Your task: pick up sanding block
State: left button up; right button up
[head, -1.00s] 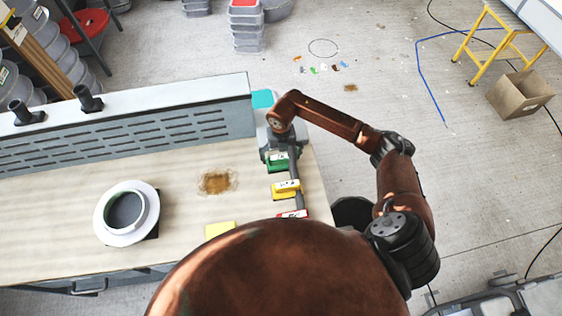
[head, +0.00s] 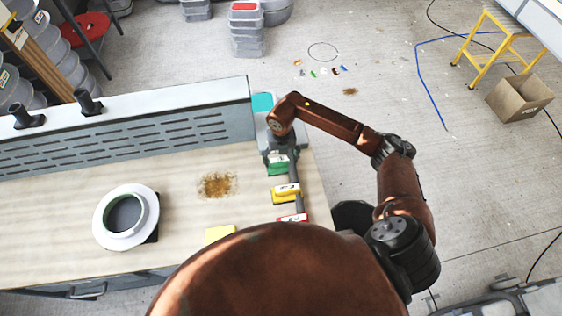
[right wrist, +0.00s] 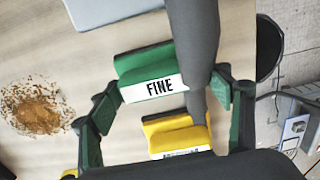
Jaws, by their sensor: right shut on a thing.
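A green sanding block (head: 278,166) marked FINE sits at the right end of the workbench. It shows in the right wrist view (right wrist: 143,66) between the fingers of my right gripper (right wrist: 168,92), which is shut on it. In the head view my right gripper (head: 281,150) reaches down at the block from the far side. A yellow block (head: 285,195) and a red block (head: 291,219) lie nearer in the same row. The yellow one also shows in the right wrist view (right wrist: 177,134). A dark grey bar hides part of the green block. My left gripper is not in view.
A white ring-shaped mould (head: 126,217) and a brown dust patch (head: 216,185) are on the workbench (head: 60,195). A yellow pad (head: 219,233) lies near its front edge. A slotted grey panel (head: 130,129) bounds the back. A grey box with a teal top (head: 262,104) stands behind the blocks.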

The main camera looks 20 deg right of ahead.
jog(key=shift+r, duration=0.45)
jog(key=s+a+r+b, duration=0.3)
jog(key=s+a+r, duration=0.4)
jog(key=s+r, duration=0.4)
jog(key=shift+s+r, duration=0.25)
jog(key=shift+s, duration=0.3)
jog(key=shift+a, duration=0.1)
jog(key=o, duration=0.8)
jog(key=c, duration=0.5)
